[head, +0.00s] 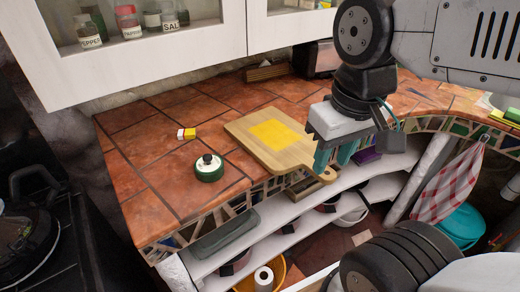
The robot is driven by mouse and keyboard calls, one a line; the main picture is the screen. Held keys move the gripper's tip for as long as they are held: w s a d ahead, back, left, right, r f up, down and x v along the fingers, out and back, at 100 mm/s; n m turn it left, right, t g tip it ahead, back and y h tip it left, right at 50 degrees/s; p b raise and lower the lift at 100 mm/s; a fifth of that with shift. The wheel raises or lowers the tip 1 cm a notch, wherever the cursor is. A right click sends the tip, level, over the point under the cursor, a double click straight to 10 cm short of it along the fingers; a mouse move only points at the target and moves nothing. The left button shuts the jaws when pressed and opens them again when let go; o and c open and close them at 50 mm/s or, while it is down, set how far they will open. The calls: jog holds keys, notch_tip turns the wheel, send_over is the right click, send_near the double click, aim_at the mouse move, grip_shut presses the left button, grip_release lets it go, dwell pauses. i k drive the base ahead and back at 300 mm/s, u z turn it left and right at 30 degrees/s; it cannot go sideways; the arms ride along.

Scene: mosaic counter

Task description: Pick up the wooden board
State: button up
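The wooden board (247,126) lies flat on the tiled counter in the head view. A yellow square (271,134) covers part of its top. Its handle (304,187) points towards the front and reaches over the counter's mosaic edge. My gripper (335,157) hangs just right of the board, near the handle end, with its teal fingers pointing down. The fingers look apart and nothing shows between them. I cannot tell their exact height over the counter, and no contact with the board is visible.
A green-and-white round container (209,168) with a black knob and a small yellow-and-white item (187,134) stand left of the board. White shelves (265,213) lie below the counter edge. Wall cabinets (150,62) hang above. The counter's left part is mostly clear.

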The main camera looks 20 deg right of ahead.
aim_at(281, 145)
jog(key=u, duration=0.05)
jog(key=k, duration=1)
jog(key=z, duration=0.7)
jog(key=i, duration=0.5)
jog(key=z, duration=0.05)
